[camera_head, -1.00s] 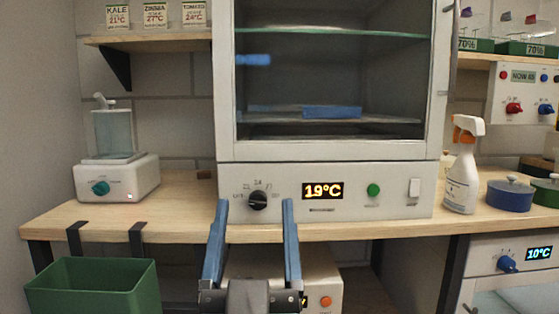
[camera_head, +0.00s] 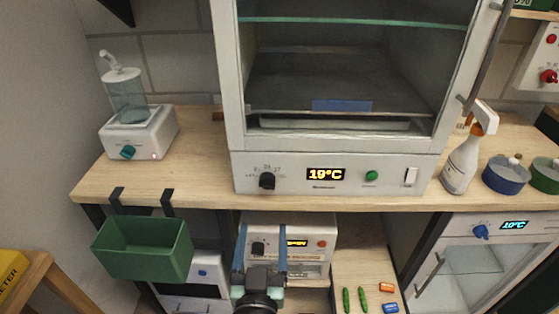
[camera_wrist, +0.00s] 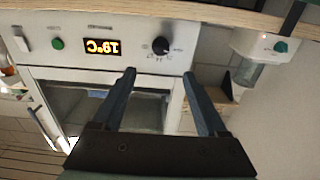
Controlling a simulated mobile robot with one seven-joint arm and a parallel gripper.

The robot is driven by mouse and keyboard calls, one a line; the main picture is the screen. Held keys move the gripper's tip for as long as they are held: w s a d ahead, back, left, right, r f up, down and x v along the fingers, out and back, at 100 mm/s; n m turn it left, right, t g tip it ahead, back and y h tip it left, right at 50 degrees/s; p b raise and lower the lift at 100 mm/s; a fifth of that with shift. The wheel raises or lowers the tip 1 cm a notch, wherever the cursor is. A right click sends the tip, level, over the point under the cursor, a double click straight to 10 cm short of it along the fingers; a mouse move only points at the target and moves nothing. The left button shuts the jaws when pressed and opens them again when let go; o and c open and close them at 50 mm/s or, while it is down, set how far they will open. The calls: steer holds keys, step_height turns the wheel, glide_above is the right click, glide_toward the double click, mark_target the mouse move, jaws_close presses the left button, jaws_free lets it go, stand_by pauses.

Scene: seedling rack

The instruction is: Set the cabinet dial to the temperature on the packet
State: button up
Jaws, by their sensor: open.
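The white cabinet (camera_head: 415,160) stands on the bench, with a black dial (camera_head: 267,181) at the left of its front panel. Small marks ring the dial; its pointer is too small to read. The lit display (camera_head: 325,174) reads 19°C. My gripper (camera_head: 261,238) is open and empty, below and in front of the panel. In the wrist view, where the scene is upside down, the dial (camera_wrist: 160,45) sits just beyond and roughly between my open fingertips (camera_wrist: 159,75), apart from them. No seed packet shows now.
A green bin (camera_head: 143,250) hangs at the bench edge on the left, below a pump bottle unit (camera_head: 138,132). A spray bottle (camera_head: 468,152) and a blue pot (camera_head: 505,175) stand at right. A smaller white device (camera_head: 318,236) sits under the bench behind my gripper.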

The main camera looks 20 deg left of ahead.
mark_target(267, 188)
steer(key=b+x, duration=0.1)
steer(key=x, duration=1.1)
steer(key=shift+w+a+f, duration=0.1)
steer(key=shift+w+f, duration=0.05)
steer(key=shift+w, duration=0.25)
jaws_close()
